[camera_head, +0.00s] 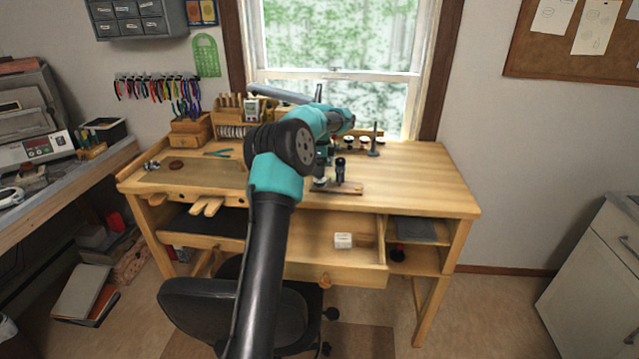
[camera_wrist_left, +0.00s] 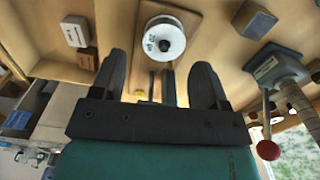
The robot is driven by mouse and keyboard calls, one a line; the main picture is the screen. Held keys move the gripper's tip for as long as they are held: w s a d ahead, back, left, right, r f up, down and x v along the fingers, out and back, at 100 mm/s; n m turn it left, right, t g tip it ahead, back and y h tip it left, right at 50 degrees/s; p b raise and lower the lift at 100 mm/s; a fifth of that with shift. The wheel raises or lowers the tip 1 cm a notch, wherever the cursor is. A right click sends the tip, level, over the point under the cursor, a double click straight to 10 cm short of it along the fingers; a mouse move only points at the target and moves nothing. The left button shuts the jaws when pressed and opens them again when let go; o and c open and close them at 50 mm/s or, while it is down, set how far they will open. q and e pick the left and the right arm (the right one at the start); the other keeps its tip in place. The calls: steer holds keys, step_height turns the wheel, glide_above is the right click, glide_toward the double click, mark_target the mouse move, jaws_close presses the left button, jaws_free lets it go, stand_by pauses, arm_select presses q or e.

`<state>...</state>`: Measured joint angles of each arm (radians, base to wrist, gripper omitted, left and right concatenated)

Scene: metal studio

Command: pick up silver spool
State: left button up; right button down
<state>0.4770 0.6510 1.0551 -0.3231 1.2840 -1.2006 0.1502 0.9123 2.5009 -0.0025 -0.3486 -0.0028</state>
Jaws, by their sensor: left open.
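The silver spool (camera_wrist_left: 164,38) shows in the left wrist view as a round pale disc with a dark centre and small writing, on a wooden board (camera_wrist_left: 186,58). In the head view a small silvery shape (camera_head: 321,183) beneath my left gripper (camera_head: 322,168) looks like the same spool, partly hidden. In the left wrist view my left gripper (camera_wrist_left: 158,66) is open and empty, its dark fingers to either side of the spool's line. The spool appears just past the fingertips, apart from them. My right gripper is in neither view.
A dark upright cylinder (camera_head: 340,172) stands close right of the gripper on the bench (camera_head: 425,180). Several small spools and a stand (camera_head: 374,140) are behind. An open drawer (camera_head: 310,250) holds a white box (camera_head: 343,240). The bench's right side is clear.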

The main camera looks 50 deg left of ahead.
mark_target(320, 180)
arm_select(q)
steer(key=shift+f, duration=0.1)
steer(key=shift+f, duration=2.5)
steer(key=shift+c, duration=0.5)
steer(key=shift+d+f, duration=0.1)
steer(key=c, duration=0.7)
